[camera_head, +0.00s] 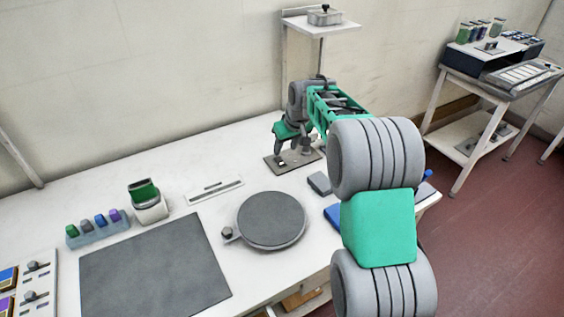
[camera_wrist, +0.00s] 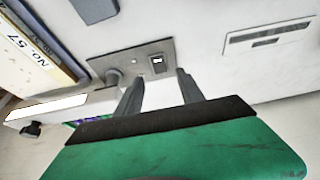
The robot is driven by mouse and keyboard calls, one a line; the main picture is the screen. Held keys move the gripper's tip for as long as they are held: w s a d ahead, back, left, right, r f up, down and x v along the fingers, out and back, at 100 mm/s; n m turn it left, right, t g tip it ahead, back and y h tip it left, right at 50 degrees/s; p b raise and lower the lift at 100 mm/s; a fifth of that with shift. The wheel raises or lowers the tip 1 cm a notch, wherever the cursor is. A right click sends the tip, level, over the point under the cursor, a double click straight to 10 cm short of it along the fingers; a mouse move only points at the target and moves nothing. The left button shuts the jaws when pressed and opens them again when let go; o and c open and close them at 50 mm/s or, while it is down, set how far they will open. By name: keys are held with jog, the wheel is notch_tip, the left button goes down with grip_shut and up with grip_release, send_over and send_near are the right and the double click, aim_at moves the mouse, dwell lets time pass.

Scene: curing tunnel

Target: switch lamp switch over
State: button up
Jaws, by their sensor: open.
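The lamp switch (camera_wrist: 158,66) is a small rocker with a pale face in a dark frame. It sits on a flat grey metal plate (camera_wrist: 137,54), beside a grey round knob or post (camera_wrist: 113,77). The plate (camera_head: 274,169) also shows in the head view, on the white table near the wall. My gripper (camera_wrist: 160,88) is open and empty, its two fingers apart on either side of the switch in the picture. In the head view my gripper (camera_head: 291,158) points down over the plate. Whether the fingers touch the switch I cannot tell.
A grey block (camera_head: 319,183) and a round grey turntable (camera_head: 271,220) lie nearer on the table. A slotted panel (camera_head: 214,188), a green-topped holder (camera_head: 148,202) and a dark mat (camera_head: 155,268) are to the left. A shelf (camera_head: 318,27) stands behind the plate.

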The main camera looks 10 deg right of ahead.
aim_at(280, 161)
jog(key=p+x, duration=0.1)
jog(key=x, duration=0.7)
jog(key=shift+w+d+f, duration=0.15)
jog(key=shift+w+f, duration=0.1)
jog(key=shift+w, duration=0.05)
grip_shut()
